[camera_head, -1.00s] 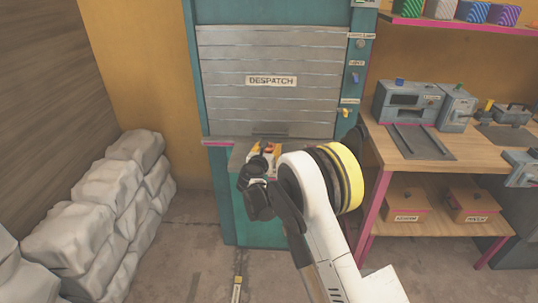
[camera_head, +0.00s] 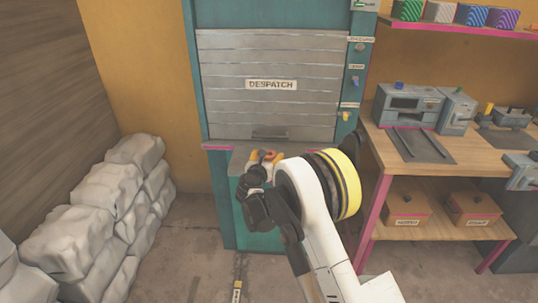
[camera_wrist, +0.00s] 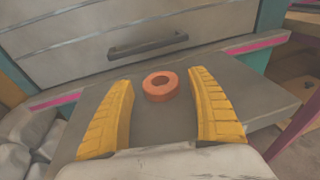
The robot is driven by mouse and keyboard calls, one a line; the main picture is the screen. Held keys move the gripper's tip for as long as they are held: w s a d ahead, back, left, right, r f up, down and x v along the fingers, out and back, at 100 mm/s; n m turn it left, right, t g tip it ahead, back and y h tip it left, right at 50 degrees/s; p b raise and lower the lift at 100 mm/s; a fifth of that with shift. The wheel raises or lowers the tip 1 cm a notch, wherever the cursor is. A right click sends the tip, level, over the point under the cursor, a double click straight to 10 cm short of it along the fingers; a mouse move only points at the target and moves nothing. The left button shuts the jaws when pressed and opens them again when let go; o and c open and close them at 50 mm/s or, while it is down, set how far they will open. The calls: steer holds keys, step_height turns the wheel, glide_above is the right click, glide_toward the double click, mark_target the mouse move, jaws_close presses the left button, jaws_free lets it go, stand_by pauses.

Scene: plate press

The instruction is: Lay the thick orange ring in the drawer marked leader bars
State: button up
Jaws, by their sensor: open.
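The thick orange ring (camera_wrist: 160,93) lies flat on the grey ledge below the shutter in the wrist view. It also shows small and partly covered in the head view (camera_head: 270,155). My gripper (camera_wrist: 160,78) is open, with its yellow fingers spread left and right of the ring, which sits a little beyond the gap between them. The fingers do not appear to touch it. In the head view my gripper (camera_head: 265,158) is over the ledge. I cannot make out any drawer marked leader bars.
The grey shutter marked despatch (camera_head: 270,85) is down behind the ledge (camera_wrist: 255,95). Pale sacks (camera_head: 110,205) are stacked at the left. A wooden bench (camera_head: 455,150) with grey machines stands at the right, with labelled boxes (camera_head: 407,205) on its lower shelf.

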steer(key=p+v, duration=0.3)
steer(key=v, duration=0.7)
steer(key=shift+s+r, duration=0.15)
steer(key=shift+s, duration=0.25)
